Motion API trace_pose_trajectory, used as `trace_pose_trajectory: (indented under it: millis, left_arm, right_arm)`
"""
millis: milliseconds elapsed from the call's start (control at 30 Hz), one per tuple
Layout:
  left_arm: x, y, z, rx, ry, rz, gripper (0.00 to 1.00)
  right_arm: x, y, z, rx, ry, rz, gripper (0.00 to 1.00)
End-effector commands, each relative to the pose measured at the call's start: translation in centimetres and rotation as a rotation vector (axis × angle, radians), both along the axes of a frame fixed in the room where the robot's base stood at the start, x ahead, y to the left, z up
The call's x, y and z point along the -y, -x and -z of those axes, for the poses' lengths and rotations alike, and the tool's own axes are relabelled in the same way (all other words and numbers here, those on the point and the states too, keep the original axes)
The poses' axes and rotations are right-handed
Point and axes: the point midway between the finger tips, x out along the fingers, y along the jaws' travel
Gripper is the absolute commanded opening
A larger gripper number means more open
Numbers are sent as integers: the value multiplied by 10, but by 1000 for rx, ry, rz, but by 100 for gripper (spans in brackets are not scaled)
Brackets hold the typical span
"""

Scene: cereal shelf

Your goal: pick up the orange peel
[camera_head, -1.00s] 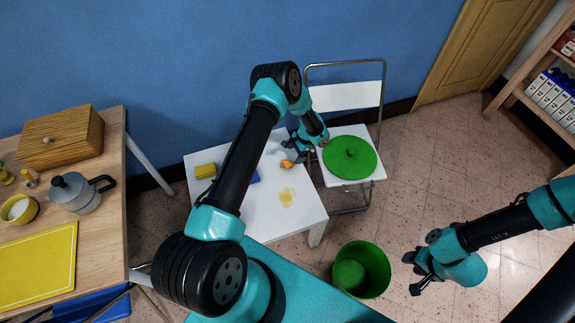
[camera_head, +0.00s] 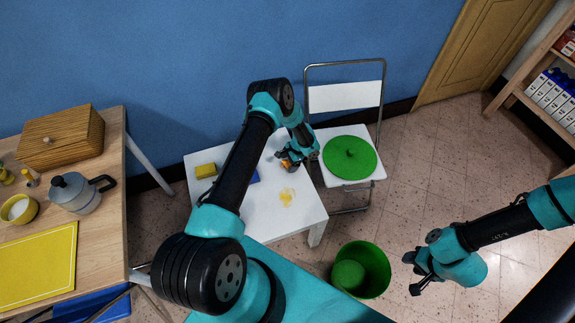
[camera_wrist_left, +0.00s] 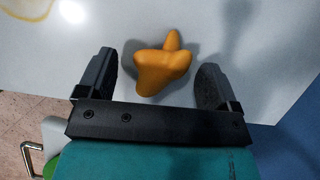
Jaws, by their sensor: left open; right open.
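The orange peel (camera_wrist_left: 163,66) lies on the white table, between the two open fingers of my left gripper (camera_wrist_left: 157,80) in the left wrist view. No finger touches it there. In the head view a small part of the orange peel (camera_head: 286,167) shows beneath my left gripper (camera_head: 288,162), which hides the rest. My right gripper (camera_head: 412,273) is open and empty, out over the floor to the right of the green bin.
The white table (camera_head: 262,218) also bears a yellow sponge (camera_head: 206,170) and a yellowish stain (camera_head: 287,197). A green bin (camera_head: 376,263) stands on the floor. A green lid (camera_head: 350,157) lies on a white folding chair (camera_head: 346,96). A wooden table (camera_head: 113,225) is at left.

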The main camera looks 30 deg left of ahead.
Motion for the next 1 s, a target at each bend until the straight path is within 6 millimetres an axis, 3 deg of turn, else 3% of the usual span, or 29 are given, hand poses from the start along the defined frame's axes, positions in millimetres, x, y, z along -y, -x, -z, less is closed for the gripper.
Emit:
trace_pose_trajectory:
  millis: [100,567,1000]
  left_arm:
    - [-2,2,8,1,0,0,86]
    - [-2,2,8,1,0,0,86]
    - [-2,2,8,1,0,0,46]
  right_arm:
    - [0,0,0,0,0,0,43]
    - [0,0,0,0,0,0,43]
    - [0,0,0,0,0,0,43]
